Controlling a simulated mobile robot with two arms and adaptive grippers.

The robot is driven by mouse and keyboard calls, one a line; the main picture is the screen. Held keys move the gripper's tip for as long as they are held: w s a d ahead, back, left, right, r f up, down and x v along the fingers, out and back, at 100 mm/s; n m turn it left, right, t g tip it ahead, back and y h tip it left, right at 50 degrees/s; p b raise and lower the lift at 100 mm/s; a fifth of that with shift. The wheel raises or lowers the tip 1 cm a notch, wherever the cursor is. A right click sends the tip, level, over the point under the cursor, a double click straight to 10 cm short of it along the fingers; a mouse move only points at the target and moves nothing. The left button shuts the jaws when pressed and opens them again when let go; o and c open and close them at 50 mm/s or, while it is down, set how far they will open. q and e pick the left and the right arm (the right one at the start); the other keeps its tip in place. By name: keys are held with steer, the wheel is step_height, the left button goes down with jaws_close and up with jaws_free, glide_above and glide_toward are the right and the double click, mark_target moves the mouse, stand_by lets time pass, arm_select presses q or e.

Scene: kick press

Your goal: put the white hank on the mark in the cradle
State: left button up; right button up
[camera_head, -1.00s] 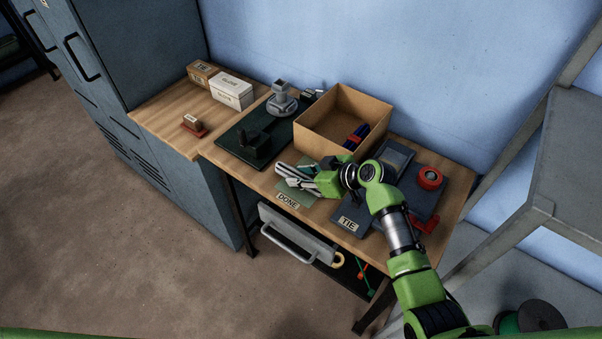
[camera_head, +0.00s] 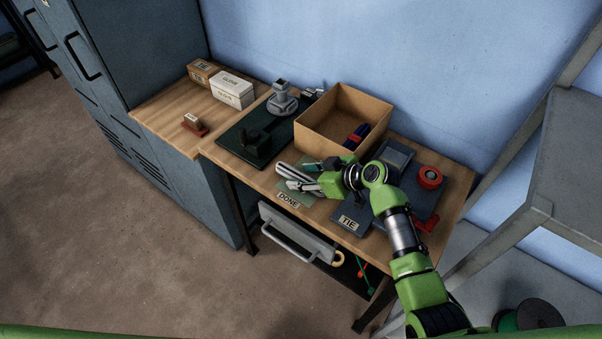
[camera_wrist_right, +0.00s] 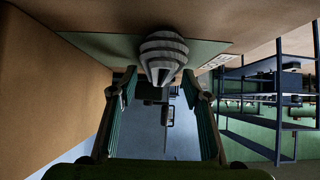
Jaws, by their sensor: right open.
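The white hank (camera_head: 292,174), pale with dark bands, lies on the green DONE mat (camera_head: 284,189) at the front of the bench. My right gripper (camera_head: 313,177) is low over the mat, its fingers at the right end of the hank. In the right wrist view, the hank (camera_wrist_right: 163,55) shows between the fingertips (camera_wrist_right: 159,80), with a gap on either side; the gripper is open. To the right is the dark TIE station (camera_head: 350,222); my right gripper and forearm cover part of it, and I cannot make out a mark in a cradle. My left gripper is out of view.
An open cardboard box (camera_head: 322,138) with red and blue hanks (camera_head: 357,135) stands behind the gripper. A red roll (camera_head: 430,177) is at right. Bare wood shows at the bench's left end, near the white box (camera_head: 232,92).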

steer(key=p+v, duration=0.8)
steer(key=v, duration=0.5)
steer(key=shift+s+a, duration=0.3)
